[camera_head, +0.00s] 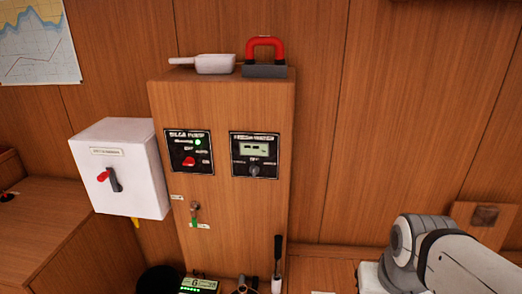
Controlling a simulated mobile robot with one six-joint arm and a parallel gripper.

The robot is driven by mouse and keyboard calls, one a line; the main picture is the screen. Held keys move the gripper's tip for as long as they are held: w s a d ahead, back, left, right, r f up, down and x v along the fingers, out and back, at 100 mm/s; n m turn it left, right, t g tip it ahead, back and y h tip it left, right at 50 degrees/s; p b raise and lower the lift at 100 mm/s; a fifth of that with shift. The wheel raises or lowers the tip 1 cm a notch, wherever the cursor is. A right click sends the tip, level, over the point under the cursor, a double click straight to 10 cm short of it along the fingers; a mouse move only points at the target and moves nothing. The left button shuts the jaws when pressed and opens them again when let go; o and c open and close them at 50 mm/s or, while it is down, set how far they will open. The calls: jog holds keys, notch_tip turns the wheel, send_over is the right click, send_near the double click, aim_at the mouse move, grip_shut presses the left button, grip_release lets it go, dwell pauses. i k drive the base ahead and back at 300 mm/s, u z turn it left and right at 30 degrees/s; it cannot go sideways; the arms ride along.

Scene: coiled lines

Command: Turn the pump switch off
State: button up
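The bilge pump panel (189,151) is a black plate at the upper left of a wooden cabinet front. It carries a red switch knob (188,161) and a lit green lamp (198,142) above it. Small labels beside the knob are too small to read. My arm shows at the lower right, with its pale grey link well apart from the panel. My gripper is not in view.
A second black panel (255,155) with a display and knob is right of the pump panel. A white box (120,168) with a red-and-black handle is at left. A white scoop (214,63) and red-handled block (265,70) top the cabinet (240,215). A small lever (195,212) sits below.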

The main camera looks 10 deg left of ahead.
aim_at(190, 161)
jog(key=z, duration=2.3)
jog(key=k, duration=2.4)
jog(key=u, duration=2)
jog(key=i, duration=1)
